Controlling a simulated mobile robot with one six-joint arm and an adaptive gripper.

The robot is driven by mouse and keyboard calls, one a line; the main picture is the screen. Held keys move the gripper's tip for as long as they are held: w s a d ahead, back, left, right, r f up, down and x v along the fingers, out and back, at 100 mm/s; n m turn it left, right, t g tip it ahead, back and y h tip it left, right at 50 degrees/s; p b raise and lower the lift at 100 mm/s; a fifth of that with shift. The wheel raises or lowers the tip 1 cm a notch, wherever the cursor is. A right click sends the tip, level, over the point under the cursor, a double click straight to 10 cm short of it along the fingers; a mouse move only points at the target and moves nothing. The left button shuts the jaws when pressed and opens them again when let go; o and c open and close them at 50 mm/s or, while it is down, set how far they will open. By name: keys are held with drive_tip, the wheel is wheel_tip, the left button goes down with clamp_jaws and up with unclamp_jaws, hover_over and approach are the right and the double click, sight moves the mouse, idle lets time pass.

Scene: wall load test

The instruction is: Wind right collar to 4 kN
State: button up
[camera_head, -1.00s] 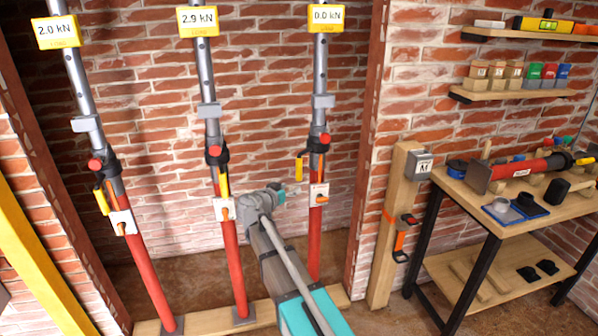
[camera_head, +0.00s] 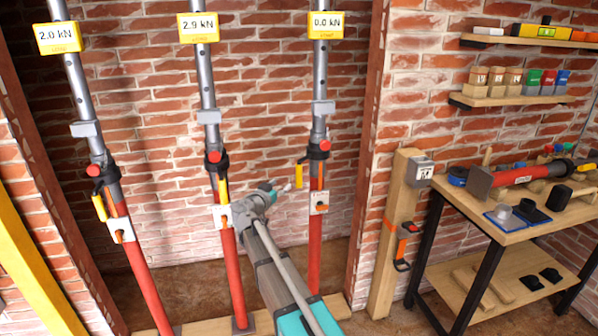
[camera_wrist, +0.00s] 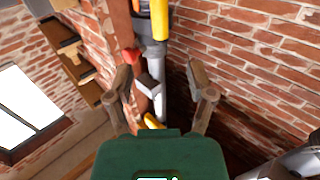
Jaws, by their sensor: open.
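The right prop has a red lower tube (camera_head: 315,245), a grey upper tube and a dark collar (camera_head: 318,151) with a red knob. A yellow handle (camera_head: 299,175) hangs at the collar's left. The display (camera_head: 325,25) on top reads 0.0 kN. My gripper (camera_head: 286,187) is left of this prop, just below and beside the yellow handle, apparently not touching it. In the wrist view my gripper (camera_wrist: 161,92) is open, with nothing clearly held.
The middle prop (camera_head: 232,265) reads 2.9 kN and stands close left of my arm. The left prop (camera_head: 142,275) reads 2.0 kN. A wooden post (camera_head: 397,230) stands right of the recess. A workbench (camera_head: 520,230) with tools is at far right.

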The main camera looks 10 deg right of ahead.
sight(297, 172)
drive_tip(key=x, duration=1.2)
drive_tip(key=shift+w+d, duration=0.2)
clamp_jaws()
